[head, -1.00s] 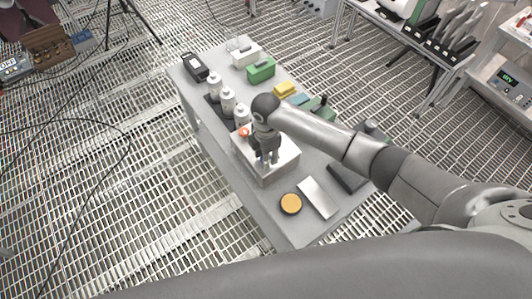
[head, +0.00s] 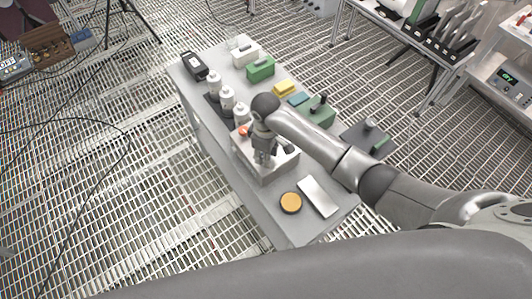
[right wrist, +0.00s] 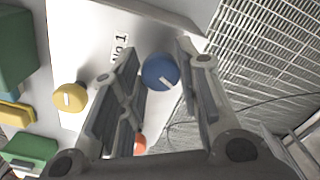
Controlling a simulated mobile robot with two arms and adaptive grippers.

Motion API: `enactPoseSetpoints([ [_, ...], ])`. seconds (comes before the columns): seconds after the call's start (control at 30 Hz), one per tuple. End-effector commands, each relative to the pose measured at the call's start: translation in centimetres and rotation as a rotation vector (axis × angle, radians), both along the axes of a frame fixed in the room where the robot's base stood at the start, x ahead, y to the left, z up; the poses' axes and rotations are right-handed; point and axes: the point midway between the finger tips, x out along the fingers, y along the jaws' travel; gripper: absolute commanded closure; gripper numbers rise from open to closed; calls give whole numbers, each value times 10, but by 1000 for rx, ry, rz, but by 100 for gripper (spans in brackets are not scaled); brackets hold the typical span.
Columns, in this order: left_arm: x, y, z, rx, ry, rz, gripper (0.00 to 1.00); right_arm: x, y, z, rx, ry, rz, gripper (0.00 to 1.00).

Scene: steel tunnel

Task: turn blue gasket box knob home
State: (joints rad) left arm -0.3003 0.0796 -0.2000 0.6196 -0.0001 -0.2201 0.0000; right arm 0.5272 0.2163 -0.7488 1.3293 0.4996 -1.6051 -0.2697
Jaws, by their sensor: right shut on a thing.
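The pale gasket box (head: 268,178) stands on the grey table in the head view, with a "No 1" label on its top in the right wrist view (right wrist: 100,45). Its blue knob (right wrist: 160,72) shows between my right fingers in that view, a white mark on its lower right side. A yellow knob (right wrist: 69,97) and a partly covered orange-red knob (right wrist: 140,145) are on the same face. My right gripper (right wrist: 158,80) is shut on the blue knob; in the head view the gripper (head: 263,158) points down over the box and hides the knob. My left gripper is not in view.
On the grey table (head: 270,222), an orange disc (head: 290,203) and a silver plate (head: 319,197) lie in front of the box. White bottles (head: 227,98) stand close behind its left side. Green boxes (head: 261,68) and a yellow block (head: 284,88) sit farther back.

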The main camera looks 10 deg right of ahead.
Motion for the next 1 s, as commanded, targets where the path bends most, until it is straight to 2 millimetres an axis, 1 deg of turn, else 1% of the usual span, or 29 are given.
enactPoseSetpoints([
  [0.2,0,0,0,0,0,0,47,2,1,2,2,-5,-172,93],
  [0.43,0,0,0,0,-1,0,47,2,1,2,2,-5,-298,93],
  [0.7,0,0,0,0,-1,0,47,2,1,2,0,-7,-366,93],
  [1.0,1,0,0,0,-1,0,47,2,0,3,1,-8,-376,93],
])
